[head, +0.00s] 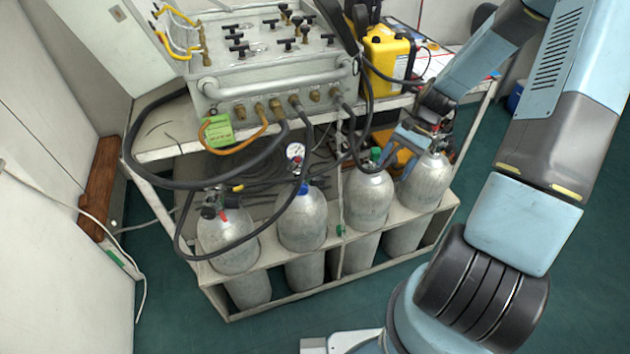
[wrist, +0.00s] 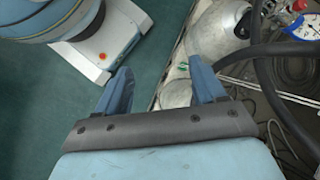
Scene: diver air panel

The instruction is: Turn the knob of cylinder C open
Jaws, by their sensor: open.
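Several grey cylinders stand in a rack (head: 222,296). No letters on them are readable, so I cannot tell which is C. The leftmost (head: 229,240) has a valve with a red part (head: 223,216). The second (head: 303,222) has a blue knob (head: 303,188) and a gauge (head: 296,151). The third (head: 366,200) has a green knob (head: 376,154). The rightmost (head: 428,184) has its valve partly hidden by my gripper (head: 408,140). My gripper is open above the right end of the rack. In the wrist view, nothing is held between its fingers (wrist: 162,86).
Black hoses (head: 366,120) hang from the panel box (head: 270,75) in front of the cylinders. One hose (wrist: 262,70) passes close to the right finger in the wrist view. A yellow case (head: 388,55) stands on the bench behind.

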